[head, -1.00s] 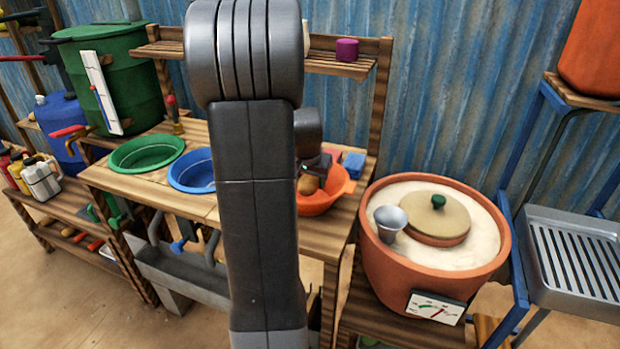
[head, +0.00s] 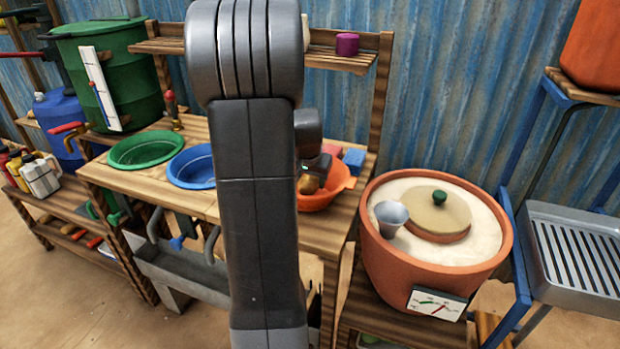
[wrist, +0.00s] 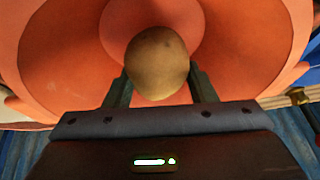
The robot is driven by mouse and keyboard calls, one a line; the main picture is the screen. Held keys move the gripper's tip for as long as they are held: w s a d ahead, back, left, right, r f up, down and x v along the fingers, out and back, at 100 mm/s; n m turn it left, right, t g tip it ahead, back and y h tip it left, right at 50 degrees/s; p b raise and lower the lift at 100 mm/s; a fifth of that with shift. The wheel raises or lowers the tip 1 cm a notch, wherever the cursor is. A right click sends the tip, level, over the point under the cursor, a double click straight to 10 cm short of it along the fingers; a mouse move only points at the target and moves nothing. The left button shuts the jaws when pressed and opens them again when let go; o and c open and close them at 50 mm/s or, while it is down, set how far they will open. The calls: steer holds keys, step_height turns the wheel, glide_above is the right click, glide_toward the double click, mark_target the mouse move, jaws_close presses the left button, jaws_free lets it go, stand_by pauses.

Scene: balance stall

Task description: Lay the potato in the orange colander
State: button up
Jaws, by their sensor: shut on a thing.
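The potato (wrist: 158,62) is brown and rounded. It sits between the two fingers of my gripper (wrist: 160,84) in the wrist view, and the gripper is shut on it. The orange colander (wrist: 60,50) fills most of the wrist view behind the potato. In the head view the potato (head: 308,185) shows over the orange colander (head: 330,196) on the wooden bench. Whether the potato touches the colander's bottom I cannot tell. My arm hides the left part of the colander in the head view.
A blue basin (head: 190,170) and a green basin (head: 146,150) stand left of my arm on the bench. A blue block (head: 354,159) lies behind the colander. A large clay pot (head: 425,265) with a lid and a metal cup stands to the right.

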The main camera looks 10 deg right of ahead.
steer(key=shift+f+b, duration=0.4)
steer(key=shift+f, duration=0.15)
stand_by(0.6)
steer(key=o, duration=1.2)
steer(key=shift+r, duration=0.15)
steer(key=p+v, duration=0.1)
steer(key=v, duration=1.2)
steer(key=shift+r+p, duration=0.25)
steer(key=shift+p, duration=0.05)
steer(key=shift+s+a+f, duration=0.1)
